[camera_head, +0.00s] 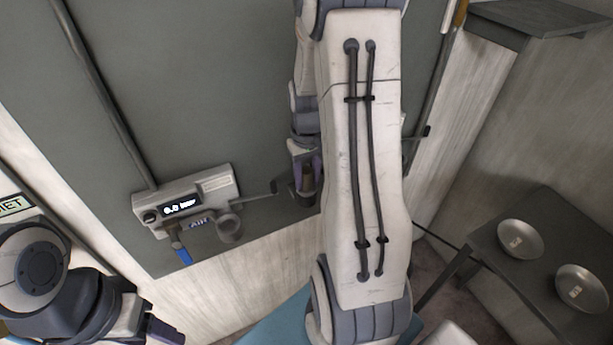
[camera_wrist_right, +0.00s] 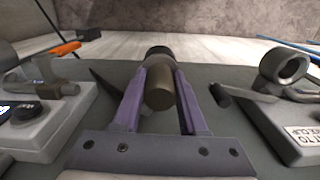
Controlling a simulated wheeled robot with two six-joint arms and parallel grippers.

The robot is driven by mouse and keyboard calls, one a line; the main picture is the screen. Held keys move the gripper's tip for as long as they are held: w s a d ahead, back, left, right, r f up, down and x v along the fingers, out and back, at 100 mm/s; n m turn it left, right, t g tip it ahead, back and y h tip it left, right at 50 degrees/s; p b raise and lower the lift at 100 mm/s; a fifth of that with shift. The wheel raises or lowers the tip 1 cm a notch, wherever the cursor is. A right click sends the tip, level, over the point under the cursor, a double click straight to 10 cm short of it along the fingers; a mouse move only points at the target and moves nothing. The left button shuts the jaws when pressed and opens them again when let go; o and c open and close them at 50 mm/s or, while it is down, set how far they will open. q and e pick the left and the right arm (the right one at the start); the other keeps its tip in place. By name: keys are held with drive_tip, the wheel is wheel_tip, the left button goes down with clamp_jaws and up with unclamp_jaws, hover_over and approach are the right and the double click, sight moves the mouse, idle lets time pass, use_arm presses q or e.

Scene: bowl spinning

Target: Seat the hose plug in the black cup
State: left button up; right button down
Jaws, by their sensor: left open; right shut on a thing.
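My right gripper (camera_head: 306,186) is beside the wall panel, partly behind my right arm. In the right wrist view its purple fingers (camera_wrist_right: 160,100) are shut on a brown-grey cylinder with a black far end, seemingly the hose plug (camera_wrist_right: 160,90). The plug's far side is hidden. I cannot tell for sure which part is the black cup; a round black part (camera_wrist_right: 27,112) sits on the grey unit at left in the wrist view. My left gripper (camera_head: 150,326) is open at the lower left of the head view, apart from the panel.
A grey wall unit (camera_head: 208,187) has a display, a blue-handled valve (camera_head: 182,252) and a grey ring (camera_head: 229,229). In the wrist view another grey ring (camera_wrist_right: 285,65) stands at right. Two pale bowls (camera_head: 520,240) (camera_head: 582,288) sit on a dark table (camera_head: 490,262).

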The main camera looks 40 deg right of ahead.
drive_tip(key=shift+c, duration=1.8)
unclamp_jaws()
wheel_tip(320, 180, up, 10)
drive_tip(key=shift+r+b, duration=0.2)
drive_tip(key=shift+b, duration=0.65)
